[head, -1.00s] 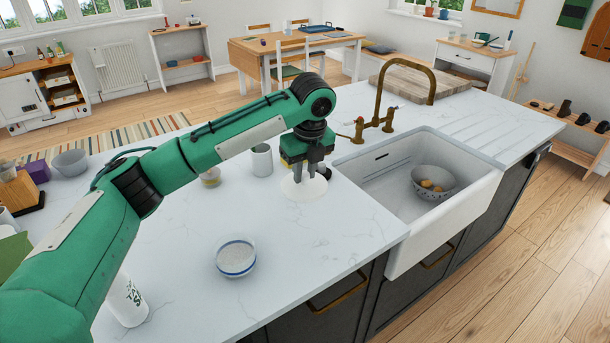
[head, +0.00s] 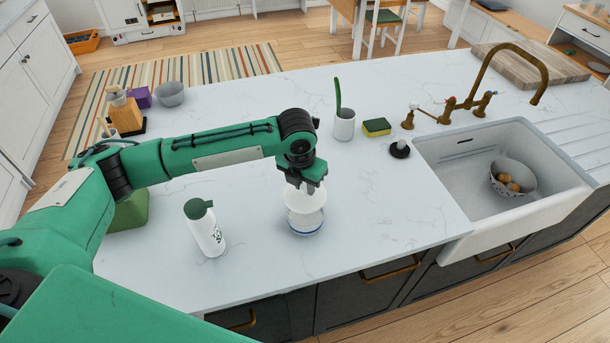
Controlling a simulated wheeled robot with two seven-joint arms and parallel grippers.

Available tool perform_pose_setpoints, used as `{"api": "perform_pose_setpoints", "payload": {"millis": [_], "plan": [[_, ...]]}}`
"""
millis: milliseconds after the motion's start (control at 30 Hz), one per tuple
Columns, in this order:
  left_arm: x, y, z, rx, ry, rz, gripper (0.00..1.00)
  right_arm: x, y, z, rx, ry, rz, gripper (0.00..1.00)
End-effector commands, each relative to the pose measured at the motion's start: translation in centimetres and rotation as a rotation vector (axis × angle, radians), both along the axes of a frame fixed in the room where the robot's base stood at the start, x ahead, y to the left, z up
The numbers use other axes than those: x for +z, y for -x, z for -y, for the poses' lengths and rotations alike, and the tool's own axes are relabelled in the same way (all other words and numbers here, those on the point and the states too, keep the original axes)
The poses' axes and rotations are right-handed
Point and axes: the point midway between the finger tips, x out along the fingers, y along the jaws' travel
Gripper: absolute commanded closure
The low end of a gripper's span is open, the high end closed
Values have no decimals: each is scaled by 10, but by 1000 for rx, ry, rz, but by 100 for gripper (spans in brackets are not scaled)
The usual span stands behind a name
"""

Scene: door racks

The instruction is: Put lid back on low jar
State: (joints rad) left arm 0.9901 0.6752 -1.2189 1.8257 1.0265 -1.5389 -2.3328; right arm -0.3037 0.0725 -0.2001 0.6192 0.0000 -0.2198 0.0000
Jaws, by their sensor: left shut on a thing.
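My left gripper (head: 307,188) points down over the counter and is shut on the white round lid (head: 304,201). The low jar (head: 306,229), white with a blue band, stands upright on the counter directly below the lid. The lid overlaps the jar's back part in the head view and hides part of its opening. A small gap seems to show between them, but I cannot tell whether they touch. My right gripper is not in view.
A white bottle with a green cap (head: 206,228) stands left of the jar. A cup with a green brush (head: 344,124), a sponge (head: 377,127) and a dark plug (head: 399,149) lie behind. The sink (head: 520,190) is right. The counter between jar and sink is clear.

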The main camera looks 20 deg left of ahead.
Motion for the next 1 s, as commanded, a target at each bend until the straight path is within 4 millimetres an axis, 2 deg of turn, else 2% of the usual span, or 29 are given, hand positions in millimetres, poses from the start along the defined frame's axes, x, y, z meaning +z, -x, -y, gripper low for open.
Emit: {"api": "perform_pose_setpoints", "payload": {"millis": [467,733,1000], "plan": [[-43,0,0,3,0,1,99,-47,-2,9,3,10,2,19],[-57,-1,0,4,0,1,99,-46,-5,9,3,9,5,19],[-60,-1,0,4,0,0,99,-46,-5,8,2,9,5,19]]}}
